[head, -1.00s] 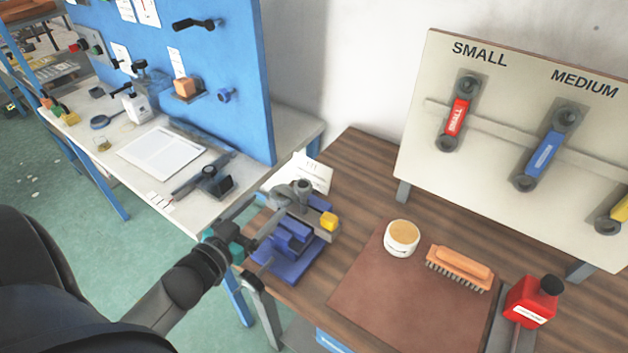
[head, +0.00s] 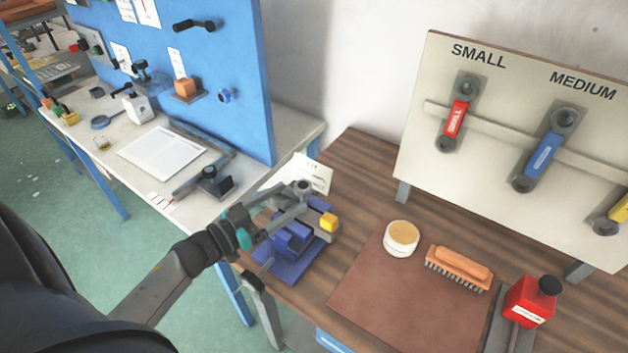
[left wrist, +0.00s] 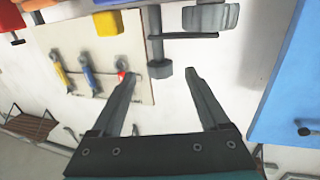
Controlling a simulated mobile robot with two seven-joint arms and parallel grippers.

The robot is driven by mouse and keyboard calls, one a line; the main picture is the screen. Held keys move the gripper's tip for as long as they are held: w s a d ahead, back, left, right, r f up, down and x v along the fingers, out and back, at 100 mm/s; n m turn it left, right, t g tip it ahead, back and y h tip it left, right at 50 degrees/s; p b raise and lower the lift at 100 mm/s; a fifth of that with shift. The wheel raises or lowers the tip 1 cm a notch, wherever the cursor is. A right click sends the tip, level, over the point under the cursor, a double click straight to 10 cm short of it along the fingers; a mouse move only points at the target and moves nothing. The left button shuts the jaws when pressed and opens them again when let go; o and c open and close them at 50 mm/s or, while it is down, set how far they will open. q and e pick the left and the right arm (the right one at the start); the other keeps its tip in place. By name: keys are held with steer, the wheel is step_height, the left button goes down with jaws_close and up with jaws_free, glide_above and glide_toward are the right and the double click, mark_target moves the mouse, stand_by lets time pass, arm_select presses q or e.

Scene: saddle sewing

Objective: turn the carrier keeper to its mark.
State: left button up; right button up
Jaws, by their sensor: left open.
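A blue vise-like fixture (head: 290,255) with grey metal parts and a yellow block (head: 328,221) stands at the table's left corner. A grey round-headed part (head: 304,187) on its top, which looks like the carrier keeper, is partly hidden by my fingers. My left gripper (head: 292,201) is open, its fingers reaching to that part. In the left wrist view, a grey stem with a thicker end (left wrist: 160,70) shows between the open fingertips (left wrist: 160,76), with gaps on both sides. A grey knurled piece (left wrist: 210,16) is above it. I cannot make out the mark. My right gripper is not in view.
A wrench board (head: 500,150) stands behind. A small white card (head: 313,174) stands behind the fixture; a blue-panelled bench is at left.

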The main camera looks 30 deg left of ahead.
arm_select(q)
steer(key=x, duration=0.8)
steer(key=shift+w, duration=0.15)
jaws_close()
stand_by(0.5)
stand_by(0.7)
